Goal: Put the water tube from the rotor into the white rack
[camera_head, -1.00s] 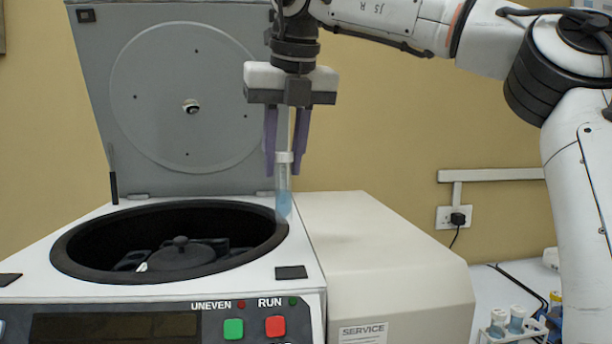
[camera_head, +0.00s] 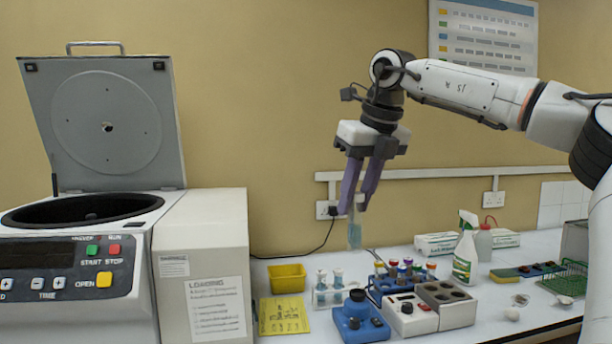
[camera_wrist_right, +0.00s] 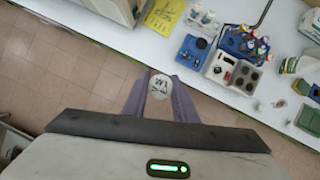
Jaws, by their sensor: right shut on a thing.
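My right gripper (camera_head: 354,207) is shut on the water tube (camera_head: 355,236), a clear tube with pale blue liquid. It hangs roughly upright in the air above the back of the bench. In the right wrist view the tube's round white lettered cap (camera_wrist_right: 160,84) sits between the purple fingers. The white rack (camera_head: 327,298) stands on the bench, below and left of the held tube, with capped tubes in it. It also shows near the top of the right wrist view (camera_wrist_right: 203,18). The rotor is hidden inside the open centrifuge (camera_head: 85,210). My left gripper is out of view.
A yellow tray (camera_head: 287,280) and yellow sheet (camera_head: 284,315) lie left of the rack. A blue device (camera_head: 355,320) is in front. A blue rack with coloured-cap tubes (camera_head: 398,276), a grey block (camera_head: 446,303) and a spray bottle (camera_head: 466,250) stand to the right.

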